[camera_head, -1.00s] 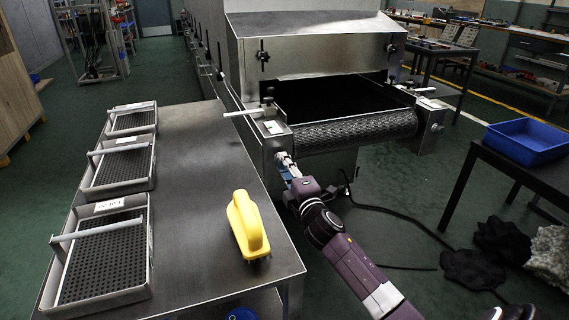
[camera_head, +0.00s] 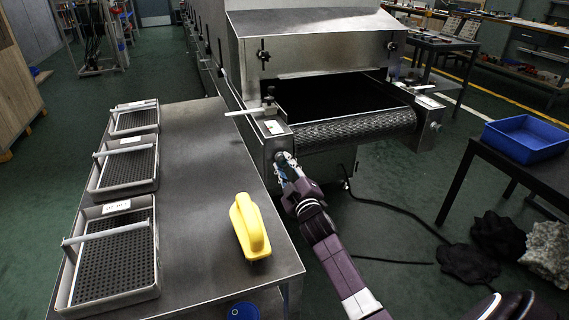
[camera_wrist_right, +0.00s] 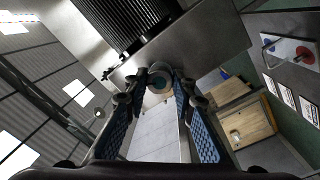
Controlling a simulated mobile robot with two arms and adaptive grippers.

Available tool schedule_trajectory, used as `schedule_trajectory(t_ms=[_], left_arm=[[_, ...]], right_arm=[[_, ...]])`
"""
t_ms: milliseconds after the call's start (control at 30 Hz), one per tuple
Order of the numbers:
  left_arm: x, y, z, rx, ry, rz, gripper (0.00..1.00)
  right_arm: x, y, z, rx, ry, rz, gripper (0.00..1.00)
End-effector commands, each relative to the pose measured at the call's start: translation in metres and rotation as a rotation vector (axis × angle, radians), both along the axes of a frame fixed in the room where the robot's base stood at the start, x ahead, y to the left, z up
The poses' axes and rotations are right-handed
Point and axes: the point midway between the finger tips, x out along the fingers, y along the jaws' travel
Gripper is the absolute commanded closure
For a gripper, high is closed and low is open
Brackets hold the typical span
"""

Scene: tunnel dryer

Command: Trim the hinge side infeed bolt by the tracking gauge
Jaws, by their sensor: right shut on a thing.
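The dryer's infeed belt roller (camera_head: 355,130) spans the open mouth between two metal side housings. My right gripper (camera_head: 284,160) is at the front end of the left housing (camera_head: 262,137). The fingers hide the bolt in the head view. A small white plate with a mark, perhaps the tracking gauge (camera_head: 274,127), lies on top of that housing; its reading is too small to tell. My left gripper is out of view.
A steel table (camera_head: 190,200) left of the dryer carries several mesh trays and a yellow-handled brush (camera_head: 249,228). A blue bin (camera_head: 525,139) stands on a dark table at right. Black cable (camera_head: 395,208) and dark cloths (camera_head: 468,262) lie on the floor.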

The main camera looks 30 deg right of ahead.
Motion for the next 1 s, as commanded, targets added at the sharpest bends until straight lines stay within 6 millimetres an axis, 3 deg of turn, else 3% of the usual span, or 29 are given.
schedule_trajectory(t_ms=[500,533,667,1000], left_arm=[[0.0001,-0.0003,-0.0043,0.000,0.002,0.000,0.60],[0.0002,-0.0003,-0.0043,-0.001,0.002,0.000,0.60],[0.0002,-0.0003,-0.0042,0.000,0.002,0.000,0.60],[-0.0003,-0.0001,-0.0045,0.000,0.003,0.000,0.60]], right_arm=[[-0.0003,-0.0006,-0.0017,0.017,-0.001,-0.001,1.00],[-0.0003,-0.0006,-0.0016,0.017,-0.001,-0.001,0.73],[-0.0002,-0.0004,-0.0012,0.016,-0.002,-0.001,0.59],[-0.0027,0.0006,-0.0011,0.016,-0.002,0.000,0.59]])
